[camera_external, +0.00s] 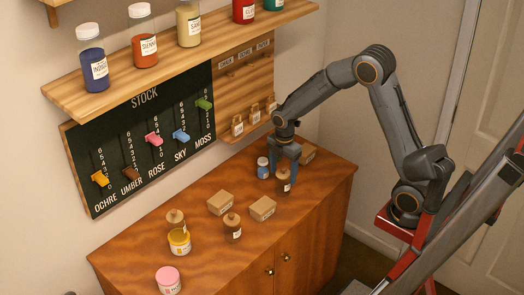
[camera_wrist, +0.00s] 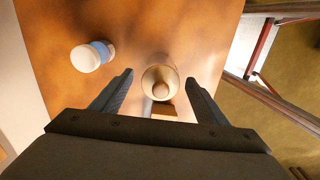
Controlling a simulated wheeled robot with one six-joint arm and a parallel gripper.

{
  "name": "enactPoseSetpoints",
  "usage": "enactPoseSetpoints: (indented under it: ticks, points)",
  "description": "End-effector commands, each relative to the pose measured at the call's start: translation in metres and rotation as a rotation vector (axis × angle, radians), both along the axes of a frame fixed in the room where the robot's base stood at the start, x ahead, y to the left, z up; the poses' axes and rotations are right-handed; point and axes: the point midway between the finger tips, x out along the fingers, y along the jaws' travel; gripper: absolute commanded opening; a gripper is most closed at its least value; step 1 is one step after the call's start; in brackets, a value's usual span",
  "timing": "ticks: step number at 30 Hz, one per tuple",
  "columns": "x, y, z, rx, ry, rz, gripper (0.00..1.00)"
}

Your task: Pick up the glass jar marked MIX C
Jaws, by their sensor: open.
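A small brown jar (camera_external: 284,184) with a pale label and a rounded stopper stands upright on the cabinet top, directly below my gripper (camera_external: 285,156). I cannot read its label. In the wrist view the jar (camera_wrist: 160,75) shows from above, between my two spread fingers, with no visible contact. Similar stoppered jars stand at the front left: one brown (camera_external: 232,229) and one (camera_external: 176,217) behind the yellow jar. Their labels are also too small to read, so I cannot tell which is MIX C.
A blue jar (camera_external: 262,168) with a white lid stands close left of the brown jar. Cardboard boxes (camera_external: 220,203) (camera_external: 262,208) (camera_external: 307,151) lie around. A stock board (camera_external: 150,120) and shelf (camera_external: 130,92) are behind.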

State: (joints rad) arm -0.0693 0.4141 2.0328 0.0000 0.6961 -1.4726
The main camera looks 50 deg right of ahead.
Motion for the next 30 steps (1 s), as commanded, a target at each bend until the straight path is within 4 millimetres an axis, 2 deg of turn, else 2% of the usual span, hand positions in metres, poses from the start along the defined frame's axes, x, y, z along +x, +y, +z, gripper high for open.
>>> enactPoseSetpoints:
  ticks: [12,22,23,30]
  points:
    - [-0.002,0.0,-0.047,0.0,0.002,-0.001,0.68]
    - [-0.001,0.0,-0.054,0.0,-0.002,-0.001,0.68]
    - [-0.001,0.0,-0.054,0.0,-0.002,-0.001,0.66]
    - [-0.001,0.0,-0.053,0.0,-0.002,-0.001,0.25]
